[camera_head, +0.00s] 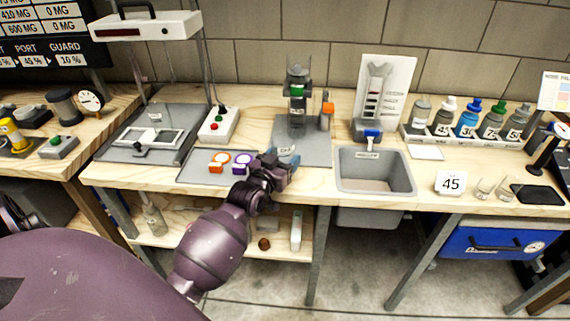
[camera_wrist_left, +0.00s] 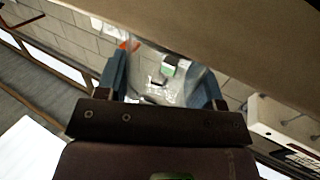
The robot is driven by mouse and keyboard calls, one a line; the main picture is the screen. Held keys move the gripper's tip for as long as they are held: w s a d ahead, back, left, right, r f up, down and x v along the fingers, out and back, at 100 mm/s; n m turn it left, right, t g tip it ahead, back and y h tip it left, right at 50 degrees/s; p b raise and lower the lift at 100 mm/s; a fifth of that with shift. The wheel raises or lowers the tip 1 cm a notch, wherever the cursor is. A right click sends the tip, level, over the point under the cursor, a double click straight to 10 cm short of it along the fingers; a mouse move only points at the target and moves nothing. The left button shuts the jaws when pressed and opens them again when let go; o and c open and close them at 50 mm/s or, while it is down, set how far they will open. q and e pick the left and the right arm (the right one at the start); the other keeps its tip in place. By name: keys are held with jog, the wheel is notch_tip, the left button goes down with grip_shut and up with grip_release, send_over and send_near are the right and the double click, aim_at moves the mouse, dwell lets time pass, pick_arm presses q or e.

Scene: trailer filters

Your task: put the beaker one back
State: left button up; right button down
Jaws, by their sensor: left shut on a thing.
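My left gripper (camera_head: 284,164) is at the front edge of the bench, between the tray with orange and purple rings and the sink. In the left wrist view its two blue-grey fingers (camera_wrist_left: 164,84) are closed on a clear glass vessel, which looks like the beaker (camera_wrist_left: 160,88). A green and white patch shows on or through the glass; I cannot tell which. In the head view the beaker is faint and mostly hidden by the gripper. My right gripper is not in view.
A filter stand with a glass column (camera_head: 297,120) stands just behind the gripper on a grey mat (camera_head: 315,155). The sink (camera_head: 375,183) is to the right. The ring tray (camera_head: 195,172) is to the left. Several bottles (camera_head: 467,118) stand in a rack at the right, near two small glasses (camera_head: 484,187).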

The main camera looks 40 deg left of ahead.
pick_arm(q)
jog(key=shift+f, duration=0.9)
jog(key=shift+r, duration=0.1)
jog(key=shift+f, duration=0.2)
jog(key=o, duration=1)
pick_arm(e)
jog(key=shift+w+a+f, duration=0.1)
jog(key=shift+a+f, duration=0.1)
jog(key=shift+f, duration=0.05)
pick_arm(q)
jog(key=shift+o, duration=0.2)
jog(key=shift+r, duration=0.1)
